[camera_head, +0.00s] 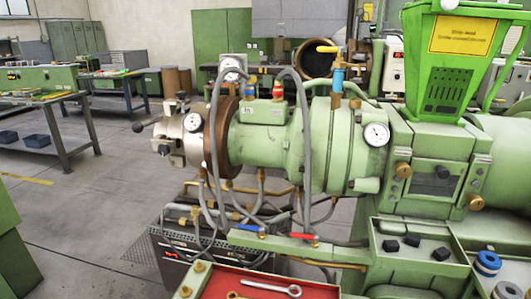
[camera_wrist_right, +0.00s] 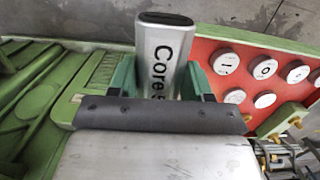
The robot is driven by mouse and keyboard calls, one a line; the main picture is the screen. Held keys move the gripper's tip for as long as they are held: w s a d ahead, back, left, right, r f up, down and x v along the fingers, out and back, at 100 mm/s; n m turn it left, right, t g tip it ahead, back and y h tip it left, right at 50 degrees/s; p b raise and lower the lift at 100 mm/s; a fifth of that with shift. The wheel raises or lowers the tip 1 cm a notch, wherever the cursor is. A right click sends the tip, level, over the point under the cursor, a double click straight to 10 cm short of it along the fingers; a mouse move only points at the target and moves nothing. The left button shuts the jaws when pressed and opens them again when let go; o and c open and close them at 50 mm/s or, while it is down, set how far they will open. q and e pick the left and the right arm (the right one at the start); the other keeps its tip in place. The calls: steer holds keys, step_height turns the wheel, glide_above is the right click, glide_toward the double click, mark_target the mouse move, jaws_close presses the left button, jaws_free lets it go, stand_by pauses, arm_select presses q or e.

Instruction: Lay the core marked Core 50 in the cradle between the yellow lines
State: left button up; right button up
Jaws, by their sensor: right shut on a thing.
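The core (camera_wrist_right: 160,45), a silver rounded bar with dark lettering reading "Core 5" before the rest is hidden, shows in the right wrist view. My right gripper (camera_wrist_right: 161,82) is shut on it, with green fingers on both sides. The core's dark end points to the top of that view, and its lower part is hidden behind a dark bar of my gripper. Neither gripper shows in the head view. I cannot make out the cradle or its yellow lines in either view.
In the right wrist view, a red panel (camera_wrist_right: 215,42) with several round white numbered discs lies right of the core, and green ribbed surfaces (camera_wrist_right: 60,85) lie left. In the head view, a large green extruder (camera_head: 270,140) stands above a red tray (camera_head: 225,284) holding a wrench (camera_head: 272,288).

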step_height(320, 180, up, 12)
steer(key=w+n, duration=0.2)
steer(key=shift+d+f+n, duration=0.25)
steer(key=shift+d+n, duration=0.05)
steer(key=shift+d, duration=0.05)
steer(key=shift+r, duration=0.4)
